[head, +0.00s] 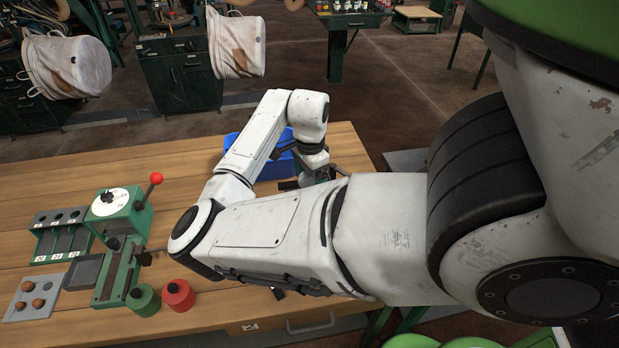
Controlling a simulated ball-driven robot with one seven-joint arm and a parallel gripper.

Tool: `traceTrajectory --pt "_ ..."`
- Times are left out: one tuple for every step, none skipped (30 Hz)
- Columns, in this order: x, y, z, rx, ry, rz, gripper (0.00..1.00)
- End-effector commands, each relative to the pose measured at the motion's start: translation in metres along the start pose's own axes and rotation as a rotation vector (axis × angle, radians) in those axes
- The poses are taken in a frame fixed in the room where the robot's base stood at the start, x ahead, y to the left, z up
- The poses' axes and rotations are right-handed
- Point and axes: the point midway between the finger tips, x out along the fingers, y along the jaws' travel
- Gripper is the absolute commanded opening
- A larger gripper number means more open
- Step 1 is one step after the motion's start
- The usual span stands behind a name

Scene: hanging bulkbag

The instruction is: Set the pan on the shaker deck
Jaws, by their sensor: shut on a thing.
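My gripper (313,170) is over the right part of the wooden bench, by a blue bin. Its fingers are small and partly hidden behind my forearm. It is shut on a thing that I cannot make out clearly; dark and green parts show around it. A shallow dark grey square tray (84,273) lies at the left, beside a green machine (121,215) with a white dial and a red-knobbed lever. I cannot tell whether that tray is the pan or the shaker deck. No other pan shows clearly.
The blue bin (272,158) stands at the bench's (190,165) back. At the left are a green rack (62,236) and a grey plate (33,297) with brown balls. Green (143,299) and red (178,297) round pieces stand near the front. A grey surface (405,160) lies past the right edge.

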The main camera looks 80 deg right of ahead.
Motion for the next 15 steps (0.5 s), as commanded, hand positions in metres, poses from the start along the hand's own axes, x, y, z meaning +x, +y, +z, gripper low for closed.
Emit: traceTrajectory --pt "0.007 0.0 0.0 0.0 0.0 0.0 0.54" --pt "0.01 0.0 0.0 0.0 -0.001 0.0 0.54" --pt "0.013 0.0 0.0 0.0 -0.001 0.0 0.54" --pt "0.015 0.0 0.0 0.0 -0.001 0.0 0.54" --pt "0.017 0.0 0.0 0.0 0.0 0.0 0.54" --pt "0.02 0.0 0.0 0.0 0.0 0.0 0.54" --pt "0.022 0.0 0.0 0.0 0.0 0.0 0.54" --pt "0.024 0.0 0.0 0.0 0.0 0.0 0.54" --pt "0.027 0.0 0.0 0.0 0.0 0.0 0.54" --pt "0.028 0.0 0.0 -0.001 0.001 0.001 0.54" --pt "0.03 0.0 0.0 -0.001 0.001 0.001 0.54" --pt "0.033 0.0 0.0 -0.001 0.001 0.0 0.54" --pt "0.035 0.0 0.0 -0.001 0.001 0.0 0.54" --pt "0.037 0.0 0.0 -0.001 0.001 0.0 0.54" --pt "0.04 0.0 0.0 -0.001 0.001 0.0 0.54"
